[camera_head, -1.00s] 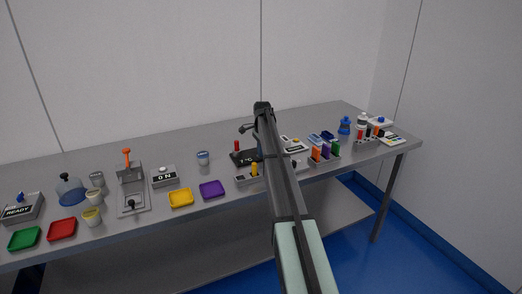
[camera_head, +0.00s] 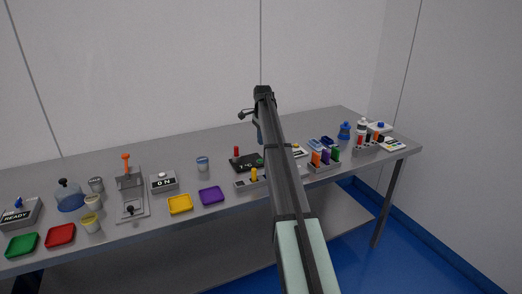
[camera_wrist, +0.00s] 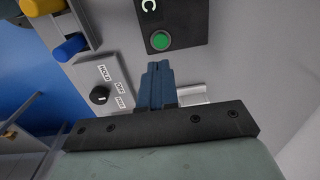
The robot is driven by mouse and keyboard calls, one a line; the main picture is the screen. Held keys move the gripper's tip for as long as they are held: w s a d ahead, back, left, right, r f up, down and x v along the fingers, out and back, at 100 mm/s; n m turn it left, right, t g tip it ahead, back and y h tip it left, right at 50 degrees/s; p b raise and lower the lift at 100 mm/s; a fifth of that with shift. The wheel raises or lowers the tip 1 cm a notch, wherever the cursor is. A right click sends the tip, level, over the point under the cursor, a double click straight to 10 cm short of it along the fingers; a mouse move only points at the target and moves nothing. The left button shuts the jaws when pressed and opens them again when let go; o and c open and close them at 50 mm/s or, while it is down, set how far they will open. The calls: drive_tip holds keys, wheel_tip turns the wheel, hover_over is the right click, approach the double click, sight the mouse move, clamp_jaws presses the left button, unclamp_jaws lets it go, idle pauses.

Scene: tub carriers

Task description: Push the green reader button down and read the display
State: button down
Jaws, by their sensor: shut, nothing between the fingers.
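In the wrist view the reader (camera_wrist: 188,22) is at the top, with only a C visible. The round green button (camera_wrist: 160,40) sits at its near end, uncovered. My gripper (camera_wrist: 157,66) is shut and empty, its blue fingertips just below the button in the picture and apart from it. In the head view my gripper (camera_head: 259,134) is mostly hidden by my arm.
In the wrist view a grey box with a black knob (camera_wrist: 99,95) and small labels is left of the fingers. A holder with yellow and blue pegs (camera_wrist: 70,46) is at upper left. In the head view a purple tray (camera_head: 211,196) lies left of the reader.

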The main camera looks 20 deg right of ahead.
drive_tip(key=shift+r, duration=2.4)
